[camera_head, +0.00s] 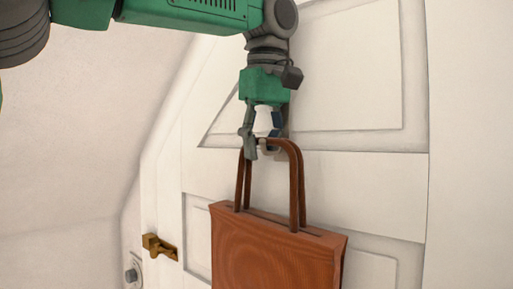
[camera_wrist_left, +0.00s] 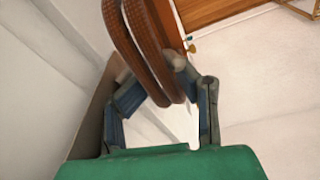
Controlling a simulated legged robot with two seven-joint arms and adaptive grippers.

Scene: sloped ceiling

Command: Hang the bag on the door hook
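A brown bag (camera_head: 275,250) with two stiff loop handles (camera_head: 297,185) hangs upright in front of the white door (camera_head: 350,185). My left gripper (camera_head: 258,148) comes down from above, its fingers around the top of the handles. In the left wrist view, the handles (camera_wrist_left: 150,50) pass between the bent fingers of the gripper (camera_wrist_left: 160,78), which look closed on them. I cannot clearly make out a door hook; the gripper and handles cover that part of the door. My right gripper is not in view.
A brass door lever (camera_head: 160,246) sticks out at the lower left of the door, with a grey metal lock part (camera_head: 132,274) below it. A sloped pale wall (camera_head: 80,130) closes in on the left. The door's right side is clear.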

